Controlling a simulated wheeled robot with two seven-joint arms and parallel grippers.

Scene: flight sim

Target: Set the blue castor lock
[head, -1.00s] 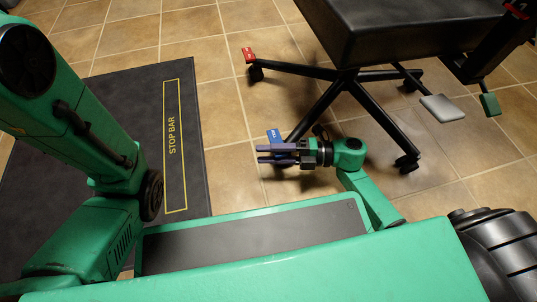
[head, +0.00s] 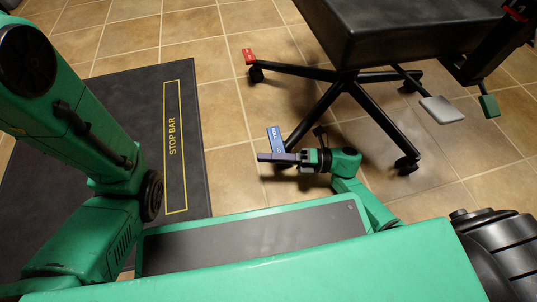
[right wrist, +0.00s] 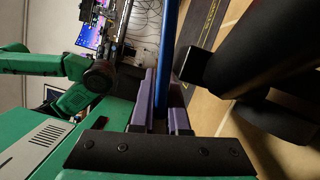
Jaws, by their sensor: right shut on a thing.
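The blue castor lock (head: 275,137) is a flat blue tab with pale lettering, at the end of the near-left leg of a black chair base (head: 318,112). My right gripper (head: 272,157) is at this tab, with its purple fingers shut on it. In the right wrist view the blue tab (right wrist: 168,62) shows edge-on as a long blue strip between the two fingers (right wrist: 162,105). The castor below it is mostly hidden by the gripper. My left arm shows at the left, but its gripper is out of view.
A red castor lock (head: 248,55) is on the far-left leg. The black seat (head: 400,30) overhangs the base. A grey paddle (head: 442,109) and a green paddle (head: 489,105) stick out at the right. A dark mat (head: 120,90) marked STOP BAR lies left. Tiles between are clear.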

